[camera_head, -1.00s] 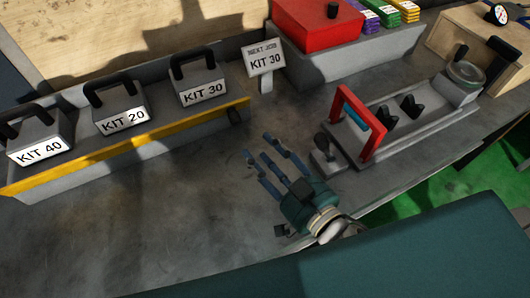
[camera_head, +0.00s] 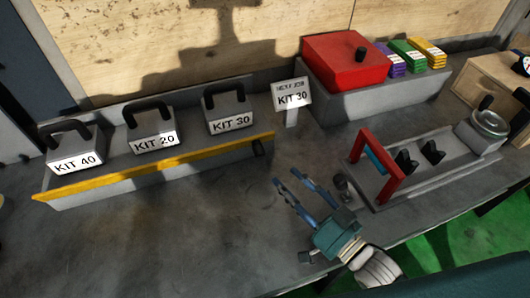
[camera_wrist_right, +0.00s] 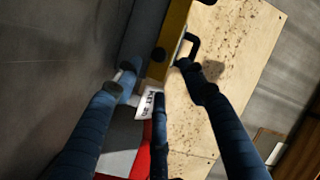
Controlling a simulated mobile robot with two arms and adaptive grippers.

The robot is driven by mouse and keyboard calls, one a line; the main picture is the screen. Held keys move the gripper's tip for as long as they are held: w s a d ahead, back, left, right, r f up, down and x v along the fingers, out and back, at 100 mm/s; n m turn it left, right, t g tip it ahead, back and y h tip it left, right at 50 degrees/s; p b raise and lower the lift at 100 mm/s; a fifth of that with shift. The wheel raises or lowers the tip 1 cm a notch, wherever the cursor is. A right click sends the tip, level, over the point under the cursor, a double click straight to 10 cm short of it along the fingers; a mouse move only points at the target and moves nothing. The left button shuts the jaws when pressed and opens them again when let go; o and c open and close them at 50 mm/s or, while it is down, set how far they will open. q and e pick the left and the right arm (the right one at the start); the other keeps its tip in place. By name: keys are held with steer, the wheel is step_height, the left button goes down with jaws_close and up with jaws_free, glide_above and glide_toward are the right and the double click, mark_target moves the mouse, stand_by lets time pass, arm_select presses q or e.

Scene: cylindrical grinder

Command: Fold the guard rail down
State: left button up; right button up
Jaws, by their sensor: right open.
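The guard rail (camera_head: 165,165) is a long yellow bar along the front top edge of a grey rack, below the kit boxes. A dark knob (camera_head: 258,147) sits at its right end. My right gripper (camera_head: 292,178) is open and empty, to the right of and nearer than that end, apart from it. Its blue fingers point up and left toward the rack. In the right wrist view the rail (camera_wrist_right: 173,40) shows beyond the spread fingers (camera_wrist_right: 160,70), which partly cover the scene. My left gripper is not in view.
Kit boxes with black handles, KIT 40 (camera_head: 74,152), KIT 20 (camera_head: 152,133) and KIT 30 (camera_head: 229,112), stand behind the rail. A sign (camera_head: 291,96) stands to their right. A fixture with a red frame (camera_head: 375,165) is right of my gripper. The table (camera_head: 170,235) before the rack is clear.

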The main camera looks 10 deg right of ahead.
mark_target(263, 156)
steer(key=shift+w+d+r, duration=0.1)
steer(key=shift+w+d, duration=0.15)
steer(key=shift+w+a, duration=0.1)
steer(key=shift+w, duration=0.2)
steer(key=p+x, duration=0.1)
steer(key=x, duration=0.9)
steer(key=shift+p, duration=0.35)
steer(key=shift+c, duration=0.5)
